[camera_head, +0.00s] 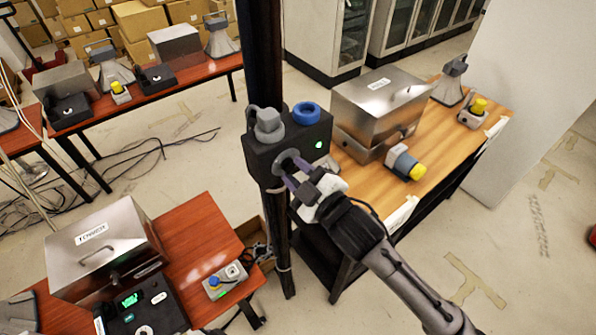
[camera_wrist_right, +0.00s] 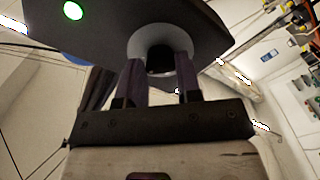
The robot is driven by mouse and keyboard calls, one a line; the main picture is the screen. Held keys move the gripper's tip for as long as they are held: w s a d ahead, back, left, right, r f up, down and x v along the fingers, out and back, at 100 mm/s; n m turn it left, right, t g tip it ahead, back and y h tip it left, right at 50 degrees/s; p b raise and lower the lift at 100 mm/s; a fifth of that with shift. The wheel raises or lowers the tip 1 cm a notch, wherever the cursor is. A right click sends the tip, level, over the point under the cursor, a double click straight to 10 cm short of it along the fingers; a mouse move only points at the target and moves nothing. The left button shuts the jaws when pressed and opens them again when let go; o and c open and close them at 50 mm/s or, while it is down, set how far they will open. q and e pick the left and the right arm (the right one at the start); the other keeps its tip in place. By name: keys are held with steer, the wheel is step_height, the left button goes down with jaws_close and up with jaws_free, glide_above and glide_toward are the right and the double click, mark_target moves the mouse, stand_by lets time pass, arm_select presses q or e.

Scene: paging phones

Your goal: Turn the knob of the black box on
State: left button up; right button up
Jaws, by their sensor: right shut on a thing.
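The black box (camera_head: 266,155) is fixed to a dark vertical post in the middle of the head view. A green light (camera_head: 319,145) glows on its front; it also shows in the wrist view (camera_wrist_right: 73,11). A grey knob (camera_wrist_right: 152,42) sits on the box's front face. My right gripper (camera_head: 290,168) reaches the box from the lower right, its purple fingers (camera_wrist_right: 160,80) shut on the knob. The fingers hide part of the knob, so its exact angle cannot be told. My left gripper is not in view.
A grey plug-like part (camera_head: 267,122) and a blue ring (camera_head: 306,113) top the box. Behind it, a wooden table (camera_head: 440,135) holds a metal case (camera_head: 382,98). A red-brown table (camera_head: 200,238) with another metal case (camera_head: 105,245) stands lower left. Cables lie on the floor.

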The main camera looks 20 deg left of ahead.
steer(key=o, duration=0.9)
steer(key=shift+b+v, duration=2.55)
steer(key=shift+v, duration=4.35)
